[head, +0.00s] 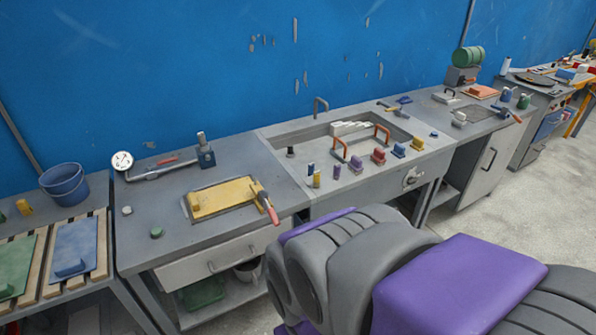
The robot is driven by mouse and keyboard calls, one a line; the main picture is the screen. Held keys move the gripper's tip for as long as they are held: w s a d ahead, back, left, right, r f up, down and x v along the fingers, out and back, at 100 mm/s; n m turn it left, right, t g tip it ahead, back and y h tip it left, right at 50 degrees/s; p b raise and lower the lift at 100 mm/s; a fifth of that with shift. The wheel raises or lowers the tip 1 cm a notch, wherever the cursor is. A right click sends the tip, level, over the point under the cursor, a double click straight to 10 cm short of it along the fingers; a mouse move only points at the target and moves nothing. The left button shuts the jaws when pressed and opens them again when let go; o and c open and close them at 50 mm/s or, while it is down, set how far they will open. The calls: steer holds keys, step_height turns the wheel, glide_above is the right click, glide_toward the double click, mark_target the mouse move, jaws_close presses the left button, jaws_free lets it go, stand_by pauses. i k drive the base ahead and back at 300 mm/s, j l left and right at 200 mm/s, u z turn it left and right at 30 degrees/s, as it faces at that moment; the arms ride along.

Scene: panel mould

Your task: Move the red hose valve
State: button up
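A small red block-shaped fitting (378,157) stands on the front ledge of the sink bench (375,180); it looks like the red hose valve, but it is too small to make out its handle or position. An orange curved tube (388,133) arches just behind it. A purple fitting (356,163) stands to its left and a blue one (398,151) to its right. My purple and grey arm fills the lower right in front of the bench. My gripper is not in view.
More small blue, yellow and purple fittings line the ledge. Left, a workbench (160,209) carries a yellow board (222,196), a red-handled tool (268,207) and a gauge (122,161) on a pipe. A blue bucket (64,184) stands further left. Concrete floor (520,215) is clear at right.

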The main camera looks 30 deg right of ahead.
mark_target(173, 159)
steer(key=i+j, duration=0.2)
steer(key=i, duration=0.2)
steer(key=i+j, duration=0.25)
steer(key=i, duration=0.15)
steer(key=i+j, duration=0.2)
steer(key=i, duration=0.55)
steer(key=l, duration=0.05)
